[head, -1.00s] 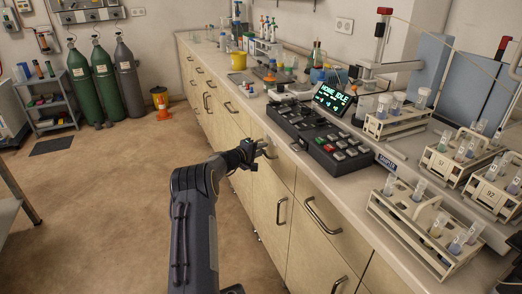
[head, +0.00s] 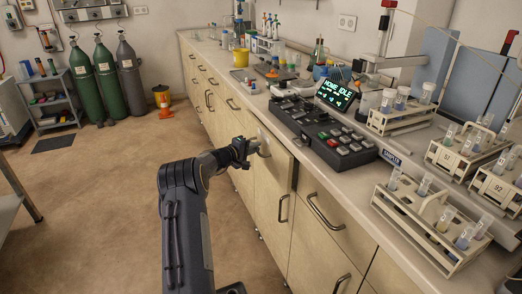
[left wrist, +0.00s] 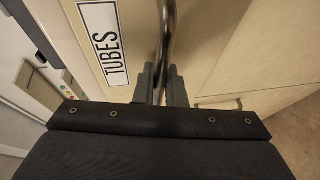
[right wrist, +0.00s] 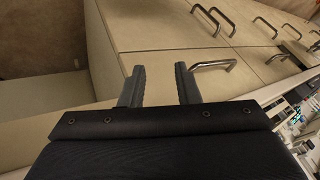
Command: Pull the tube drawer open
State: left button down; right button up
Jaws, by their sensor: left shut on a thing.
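The tube drawer (head: 278,153) is a pale wood front below the counter edge in the head view. It appears to stand slightly out from the cabinet face; how far is hard to tell. In the left wrist view its front carries a white TUBES label (left wrist: 104,42). My left gripper (head: 246,151) is at the drawer's metal bar handle (left wrist: 167,42). Its fingers (left wrist: 160,84) are shut on the bar, one on each side. My right gripper (right wrist: 159,84) is open and empty in the right wrist view, with cabinet fronts beyond it. It is outside the head view.
The counter (head: 370,212) bears a black control console (head: 320,135), a lit display (head: 337,95) and several tube racks (head: 432,215). Other drawers with bar handles (head: 324,213) line the cabinet. Gas cylinders (head: 106,80) stand at the back left. The floor (head: 95,195) left of my arm is clear.

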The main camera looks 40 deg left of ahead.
pick_arm(q)
jog(key=s+a+b, duration=0.2)
jog(key=s+a, duration=0.2)
jog(key=s, duration=0.5)
jog(key=s+a+b, duration=0.3)
jog(key=s+a, duration=0.2)
jog(key=s, duration=0.4)
jog(key=s+a+b, duration=0.3)
jog(key=s+a, duration=0.2)
jog(key=s, duration=0.4)
jog(key=shift+s+a, duration=0.15)
jog(key=shift+s, duration=0.2)
jog(key=shift+f, duration=0.1)
jog(key=c, duration=1.8)
grip_release()
jog(key=s, duration=0.2)
jog(key=s+r, duration=0.1)
jog(key=s, duration=0.2)
jog(key=s+p, duration=0.1)
jog(key=s, duration=0.1)
jog(key=shift+s+a+r, duration=0.2)
jog(key=shift+s+a, duration=0.1)
jog(key=shift+s, duration=0.05)
